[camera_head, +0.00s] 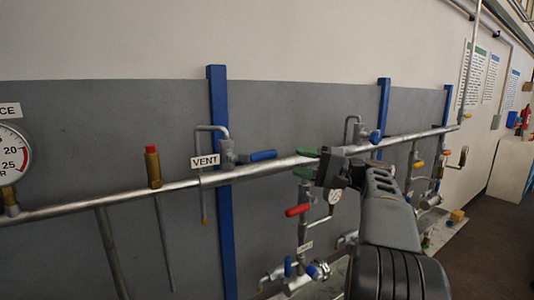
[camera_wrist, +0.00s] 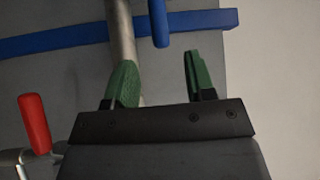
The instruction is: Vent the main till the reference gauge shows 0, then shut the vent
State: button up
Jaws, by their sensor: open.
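The main (camera_head: 100,202) is a grey pipe running across the wall. The vent valve (camera_head: 229,156), labelled VENT (camera_head: 205,161), stands on it with its blue lever (camera_head: 263,156) pointing right, roughly along the main. My gripper (camera_head: 307,163), with green fingers, is open and empty, right of the lever's tip and apart from it. In the wrist view, the blue lever (camera_wrist: 158,22) lies ahead of the gap between my open fingers (camera_wrist: 160,78). The gauge (camera_head: 12,155) at the left edge, under a sign ending in "CE", is cut off; its needle cannot be read.
A brass fitting with a red cap (camera_head: 152,167) stands on the main. A red lever (camera_head: 297,210) sits below my gripper, also in the wrist view (camera_wrist: 35,122). A blue post (camera_head: 219,110) stands behind the vent. Another blue-handled valve (camera_head: 375,136) is farther right.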

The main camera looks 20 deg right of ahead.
aim_at(274, 157)
jog(key=p+x, duration=0.2)
jog(key=x, duration=0.7)
jog(key=shift+w+a, duration=0.15)
jog(key=shift+a, duration=0.15)
grip_shut()
